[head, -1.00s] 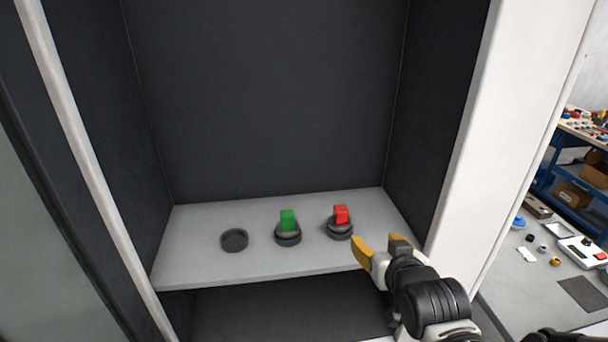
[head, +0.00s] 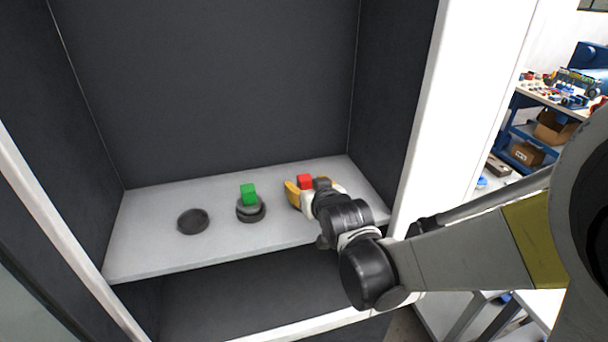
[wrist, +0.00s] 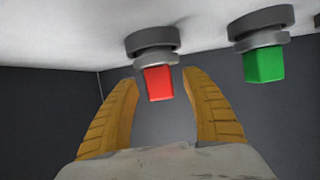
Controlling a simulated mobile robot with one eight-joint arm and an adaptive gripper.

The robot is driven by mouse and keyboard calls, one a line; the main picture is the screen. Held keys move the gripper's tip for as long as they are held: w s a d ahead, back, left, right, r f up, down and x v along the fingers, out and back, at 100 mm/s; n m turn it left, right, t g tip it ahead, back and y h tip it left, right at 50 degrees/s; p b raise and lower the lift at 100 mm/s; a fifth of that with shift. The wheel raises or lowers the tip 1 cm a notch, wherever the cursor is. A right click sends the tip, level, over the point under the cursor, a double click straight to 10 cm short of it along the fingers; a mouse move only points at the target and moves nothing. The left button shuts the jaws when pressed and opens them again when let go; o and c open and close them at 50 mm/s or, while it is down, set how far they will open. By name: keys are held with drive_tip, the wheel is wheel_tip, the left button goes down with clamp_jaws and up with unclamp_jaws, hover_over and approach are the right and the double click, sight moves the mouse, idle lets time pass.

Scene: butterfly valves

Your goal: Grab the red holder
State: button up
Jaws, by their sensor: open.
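The red holder (head: 305,181) is a red block on a round grey base, on the shelf at the right in the head view. In the wrist view the red block (wrist: 159,84) shows with its grey base, upside down in the picture. My gripper (head: 306,187) is open at the red holder, its yellow fingers on either side of it. In the wrist view the fingertips (wrist: 158,76) flank the red block, with visible gaps on both sides. My gripper hides the base of the red holder in the head view.
A green holder (head: 249,195) stands on the shelf left of the red one, also seen in the wrist view (wrist: 264,66). An empty dark round base (head: 193,222) lies further left. The grey shelf (head: 150,240) has cabinet walls at both sides and the back.

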drive_tip(key=shift+w+a+f, duration=0.15)
drive_tip(key=shift+w+f, duration=0.1)
drive_tip(key=shift+w, duration=0.3)
drive_tip(key=shift+s+r, duration=0.1)
clamp_jaws()
drive_tip(key=shift+r, duration=0.15)
